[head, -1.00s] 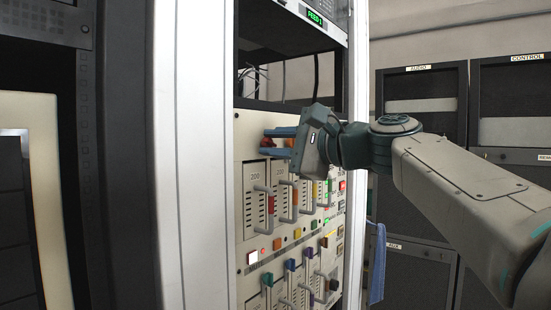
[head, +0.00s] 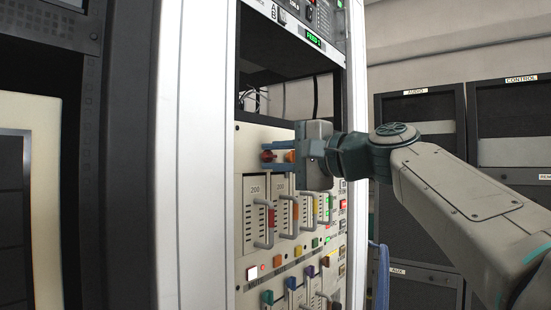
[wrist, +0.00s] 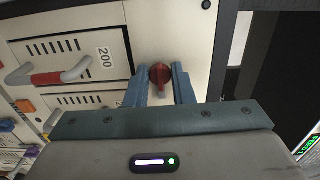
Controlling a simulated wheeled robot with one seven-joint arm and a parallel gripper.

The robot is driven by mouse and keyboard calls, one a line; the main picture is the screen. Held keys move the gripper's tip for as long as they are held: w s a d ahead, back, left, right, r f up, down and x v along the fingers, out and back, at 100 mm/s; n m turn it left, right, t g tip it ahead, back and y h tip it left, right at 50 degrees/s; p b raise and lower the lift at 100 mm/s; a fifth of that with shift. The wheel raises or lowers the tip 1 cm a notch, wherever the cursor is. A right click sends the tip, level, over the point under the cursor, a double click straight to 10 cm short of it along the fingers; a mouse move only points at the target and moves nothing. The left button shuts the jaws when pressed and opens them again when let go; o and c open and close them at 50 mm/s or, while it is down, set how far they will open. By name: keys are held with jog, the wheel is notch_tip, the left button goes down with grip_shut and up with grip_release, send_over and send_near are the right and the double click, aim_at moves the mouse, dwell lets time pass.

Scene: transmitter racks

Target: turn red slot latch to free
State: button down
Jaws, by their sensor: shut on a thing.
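The red slot latch (head: 267,156) is a round knob with a raised bar, on the cream panel above the slot marked 200. My gripper (head: 277,157) has its blue fingers at the latch, coming from the right. In the wrist view the red latch (wrist: 160,74) sits between the two fingertips (wrist: 160,80), its bar pointing down the picture toward my gripper body. The jaws are closed on it, though small gaps beside the bar are hard to judge. An orange latch (head: 290,156) shows just behind the fingers.
Slot modules with grey handles and coloured grips, such as the red grip (head: 271,218), stand out below the latches. A dark open bay (head: 285,75) is above. The white rack post (head: 195,150) stands at the left.

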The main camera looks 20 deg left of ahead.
jog(key=c, duration=1.3)
grip_release()
jog(key=b+v, duration=0.2)
jog(key=v, duration=1.2)
jog(key=shift+a, duration=0.1)
